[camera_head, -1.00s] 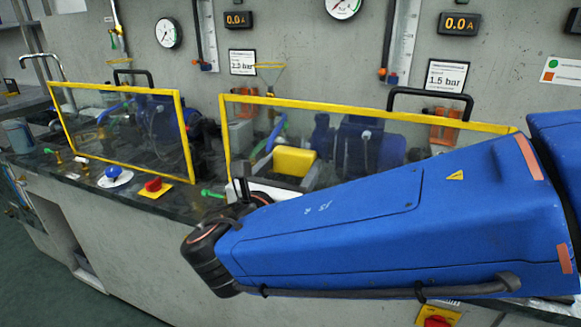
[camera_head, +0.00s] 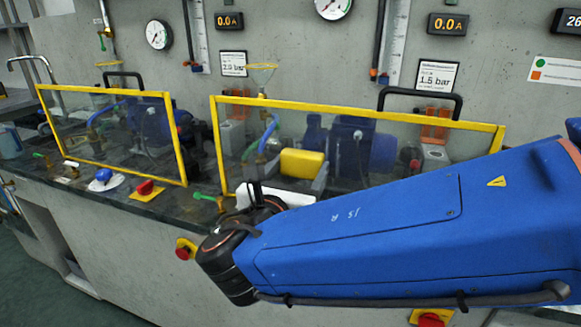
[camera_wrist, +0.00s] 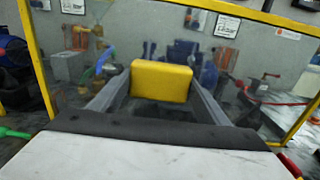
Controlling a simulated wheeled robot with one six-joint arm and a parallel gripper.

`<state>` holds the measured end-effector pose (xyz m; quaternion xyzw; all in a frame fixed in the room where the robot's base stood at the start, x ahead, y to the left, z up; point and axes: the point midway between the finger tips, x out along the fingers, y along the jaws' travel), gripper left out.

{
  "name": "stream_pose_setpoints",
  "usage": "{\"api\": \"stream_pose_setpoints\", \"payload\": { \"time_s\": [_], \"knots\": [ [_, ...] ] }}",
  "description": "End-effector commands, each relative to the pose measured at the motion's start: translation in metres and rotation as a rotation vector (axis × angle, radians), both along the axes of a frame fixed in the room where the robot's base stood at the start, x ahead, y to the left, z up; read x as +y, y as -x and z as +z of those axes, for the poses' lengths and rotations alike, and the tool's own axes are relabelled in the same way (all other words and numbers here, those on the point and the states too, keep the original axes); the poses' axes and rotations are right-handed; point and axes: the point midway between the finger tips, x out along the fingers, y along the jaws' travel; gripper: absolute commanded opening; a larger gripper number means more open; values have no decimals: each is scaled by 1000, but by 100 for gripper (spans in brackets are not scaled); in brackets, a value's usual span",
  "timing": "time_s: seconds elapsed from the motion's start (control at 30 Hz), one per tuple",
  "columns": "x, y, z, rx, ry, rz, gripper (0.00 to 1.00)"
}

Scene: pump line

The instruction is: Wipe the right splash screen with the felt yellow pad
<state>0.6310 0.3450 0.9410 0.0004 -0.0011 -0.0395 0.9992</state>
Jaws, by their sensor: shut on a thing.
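The right splash screen is a clear panel in a yellow frame (camera_head: 355,112) on the counter, with a pump behind it. It fills most of the wrist view, its frame edge showing at the left (camera_wrist: 36,60). The felt yellow pad (camera_head: 302,162) is at the screen's front, left of its middle. In the wrist view the pad (camera_wrist: 161,82) sits between the two grey fingers of my gripper (camera_wrist: 158,100). My gripper is shut on it. I cannot tell whether the pad touches the panel. My blue arm hides the screen's lower right part.
A second yellow-framed screen (camera_head: 108,92) stands to the left. On the counter are a blue knob (camera_head: 104,175), a red knob on a yellow plate (camera_head: 145,188) and a green-handled valve (camera_head: 205,197). A black handle (camera_head: 420,91) rises behind the right screen.

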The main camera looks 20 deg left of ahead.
Motion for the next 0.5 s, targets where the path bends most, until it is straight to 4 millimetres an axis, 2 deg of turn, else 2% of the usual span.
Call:
{"api": "stream_pose_setpoints", "payload": {
  "time_s": [0.27,0.5],
  "knots": [
    [-9,0,0,0,1,0,49],
    [-25,1,0,0,0,0,49]
  ]
}}
